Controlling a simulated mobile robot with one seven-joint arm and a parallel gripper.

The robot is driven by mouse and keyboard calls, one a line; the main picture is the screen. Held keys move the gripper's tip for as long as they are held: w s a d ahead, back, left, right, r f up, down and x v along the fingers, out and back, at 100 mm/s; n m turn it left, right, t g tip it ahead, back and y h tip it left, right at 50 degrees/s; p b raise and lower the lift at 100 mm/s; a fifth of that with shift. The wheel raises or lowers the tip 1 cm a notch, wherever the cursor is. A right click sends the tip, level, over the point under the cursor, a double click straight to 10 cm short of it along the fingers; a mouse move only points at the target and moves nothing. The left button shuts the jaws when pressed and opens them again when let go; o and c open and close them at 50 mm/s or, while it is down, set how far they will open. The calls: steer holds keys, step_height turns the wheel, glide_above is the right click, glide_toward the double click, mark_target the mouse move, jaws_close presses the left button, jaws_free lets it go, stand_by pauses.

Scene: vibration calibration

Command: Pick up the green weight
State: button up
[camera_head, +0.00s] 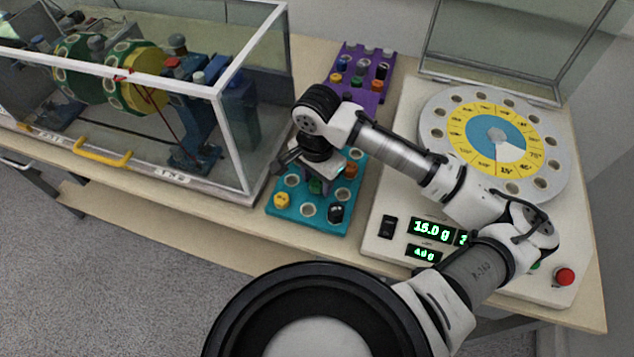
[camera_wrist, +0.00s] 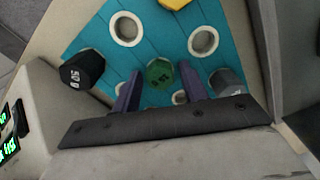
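The green weight (camera_wrist: 159,73) sits in the teal tray (camera_wrist: 95,38), centred between the two purple fingers of my gripper (camera_wrist: 160,78) in the wrist view. The fingers stand apart, with a gap visible on both sides of the weight, so my gripper is open. In the head view, only a bit of the green weight (camera_head: 316,187) shows below my gripper, which hides most of it and the middle of the teal tray (camera_head: 322,226). I cannot tell how far down the weight the fingers reach.
A black weight (camera_wrist: 82,70) and a grey weight (camera_wrist: 226,82) stand close beside the fingers. A yellow weight (camera_head: 281,201) is at the tray's left. A glass-walled case (camera_head: 222,140) stands left, a purple tray (camera_head: 372,97) behind, and the balancing panel (camera_head: 395,200) right.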

steer(key=c, duration=0.8)
steer(key=shift+o, duration=0.2)
